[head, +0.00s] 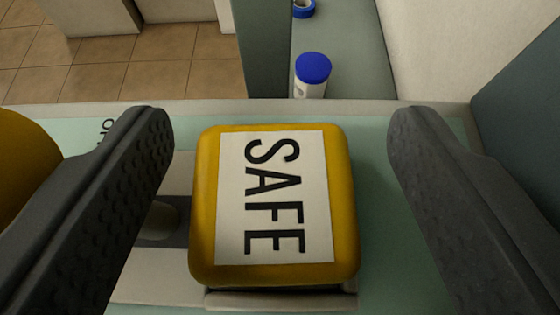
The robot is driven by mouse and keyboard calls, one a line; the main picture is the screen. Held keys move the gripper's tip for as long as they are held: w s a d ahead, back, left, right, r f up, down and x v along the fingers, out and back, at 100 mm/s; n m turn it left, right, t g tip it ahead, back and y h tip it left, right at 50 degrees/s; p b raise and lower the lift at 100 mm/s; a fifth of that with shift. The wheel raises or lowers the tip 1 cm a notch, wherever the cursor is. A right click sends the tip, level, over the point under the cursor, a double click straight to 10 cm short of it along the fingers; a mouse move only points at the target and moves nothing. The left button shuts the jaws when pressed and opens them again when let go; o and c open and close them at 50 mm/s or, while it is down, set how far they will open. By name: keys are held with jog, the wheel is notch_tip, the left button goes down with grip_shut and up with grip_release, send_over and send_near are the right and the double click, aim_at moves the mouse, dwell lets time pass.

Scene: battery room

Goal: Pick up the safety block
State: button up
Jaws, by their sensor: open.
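The safety block is a yellow, rounded block (203,210) with a white label reading "SAFE", the letters turned sideways. It sits in the middle of the head view on a pale green panel (385,270). My gripper (280,125) is open, with one dark, textured finger to the left of the block and one to the right. A gap shows between the block and each finger, wider on the right. The block's underside is hidden.
A white bottle with a blue cap (313,68) stands beyond the panel's far edge, with a blue ring-shaped item (303,8) behind it. A yellow rounded object (25,165) is at the left edge. Tiled floor (150,70) shows at upper left.

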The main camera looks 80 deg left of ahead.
jog(key=shift+f, duration=0.15)
jog(key=c, duration=1.1)
jog(key=shift+c, duration=0.2)
